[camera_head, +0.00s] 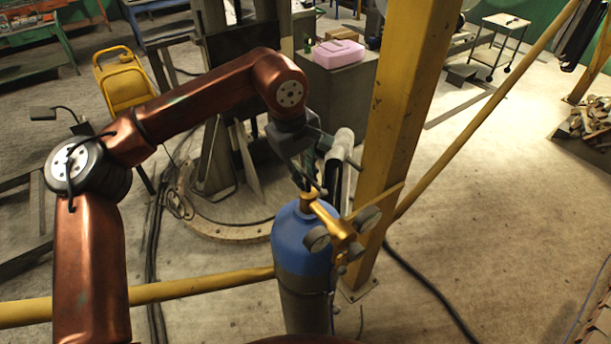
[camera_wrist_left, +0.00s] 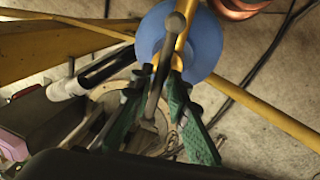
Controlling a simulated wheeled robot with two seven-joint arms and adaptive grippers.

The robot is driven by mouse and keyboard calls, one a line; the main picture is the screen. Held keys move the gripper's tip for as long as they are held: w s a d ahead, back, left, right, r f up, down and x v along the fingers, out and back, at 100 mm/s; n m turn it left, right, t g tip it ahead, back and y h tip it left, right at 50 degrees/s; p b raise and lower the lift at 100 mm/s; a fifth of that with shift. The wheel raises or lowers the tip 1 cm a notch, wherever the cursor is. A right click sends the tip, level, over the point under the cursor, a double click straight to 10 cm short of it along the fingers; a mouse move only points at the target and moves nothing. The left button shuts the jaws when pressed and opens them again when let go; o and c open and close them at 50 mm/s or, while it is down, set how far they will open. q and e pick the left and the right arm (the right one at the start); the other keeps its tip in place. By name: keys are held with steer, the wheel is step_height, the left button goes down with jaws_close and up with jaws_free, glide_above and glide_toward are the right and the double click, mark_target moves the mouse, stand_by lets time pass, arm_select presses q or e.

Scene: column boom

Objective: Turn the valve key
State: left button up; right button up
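A blue-topped gas cylinder (camera_head: 303,245) stands upright below my left gripper. A brass valve with gauges (camera_head: 335,220) sits on its top. The blue top (camera_wrist_left: 205,45) also shows in the left wrist view. My left gripper (camera_head: 310,184) is at the valve's upper end. In the left wrist view, its green fingers (camera_wrist_left: 160,78) close in on both sides of a dark grey bar, apparently the valve key (camera_wrist_left: 153,97), and look shut on it. Exact finger contact is hard to see. In the head view, the gripper mostly hides the key. My right gripper is not in view.
A yellow post (camera_head: 400,110) rises right beside the cylinder. A yellow rail (camera_head: 200,285) runs behind it near floor level. A white-and-black tube-like object (camera_head: 343,143) is close to the gripper's right. A pink case (camera_head: 338,53) sits on a grey cabinet behind. Open floor lies right.

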arm_select(q)
steer(key=o, duration=0.3)
steer(key=r, duration=0.4)
steer(key=s+a+r, duration=0.1)
steer(key=r, duration=0.3)
steer(key=a+r, duration=0.1)
steer(key=r, duration=0.2)
steer(key=shift+s+r, duration=0.2)
steer(key=shift+r, duration=0.2)
steer(key=shift+d+f, duration=0.1)
